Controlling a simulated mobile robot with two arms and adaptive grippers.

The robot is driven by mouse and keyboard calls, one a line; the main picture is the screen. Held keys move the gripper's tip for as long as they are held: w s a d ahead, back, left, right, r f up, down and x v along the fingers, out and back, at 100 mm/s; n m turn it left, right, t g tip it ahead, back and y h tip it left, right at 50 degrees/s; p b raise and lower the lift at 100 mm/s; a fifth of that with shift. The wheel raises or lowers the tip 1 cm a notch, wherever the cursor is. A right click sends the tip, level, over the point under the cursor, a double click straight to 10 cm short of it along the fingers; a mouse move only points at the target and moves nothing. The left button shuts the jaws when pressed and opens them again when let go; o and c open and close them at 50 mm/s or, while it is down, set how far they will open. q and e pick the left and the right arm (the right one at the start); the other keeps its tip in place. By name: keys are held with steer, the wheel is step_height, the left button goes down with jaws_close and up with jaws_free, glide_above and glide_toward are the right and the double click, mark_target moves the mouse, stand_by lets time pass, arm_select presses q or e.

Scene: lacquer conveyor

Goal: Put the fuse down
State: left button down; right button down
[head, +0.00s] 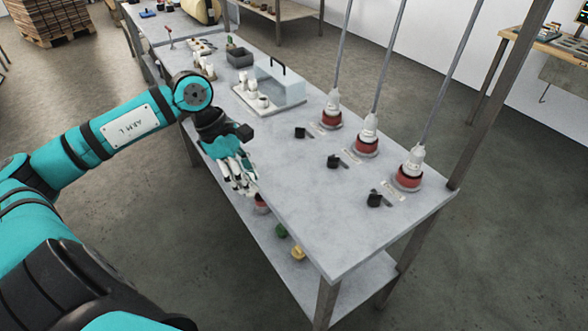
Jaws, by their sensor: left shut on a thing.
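My left gripper (242,184) hangs at the left long edge of the grey table (325,235), fingers pointing down. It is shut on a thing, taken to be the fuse. The fuse cannot be made out clearly among the pale fingers. I cannot tell whether it touches the table. White fuse-like pieces (249,88) stand on a pale base beside a clear box with a black handle (281,86). More white pieces (203,63) stand farther back along the left edge. My right gripper is not in view.
Three red-and-white fittings with grey rods (331,116) (367,143) (409,175) stand along the right side, with black knobs (333,161) nearby. A dark grey bin (240,57) sits behind. Green (281,230) and yellow (298,252) items lie below. The table's near middle is clear.

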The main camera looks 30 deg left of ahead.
arm_select(q)
steer(key=shift+w+d+r, duration=0.2)
steer(key=shift+w+d, duration=0.15)
steer(key=shift+w, duration=0.15)
steer(key=w+d+f+p, duration=0.1)
steer(key=w, duration=0.2)
steer(key=w+d+f+p, duration=0.2)
steer(key=w, duration=0.1)
steer(key=w+d+f+p, duration=0.1)
steer(key=w+p, duration=0.1)
steer(key=w, duration=0.1)
steer(key=shift+w+d+f, duration=0.2)
steer(key=shift+f, duration=0.4)
steer(key=c, duration=1)
jaws_free()
steer(key=shift+c, duration=0.2)
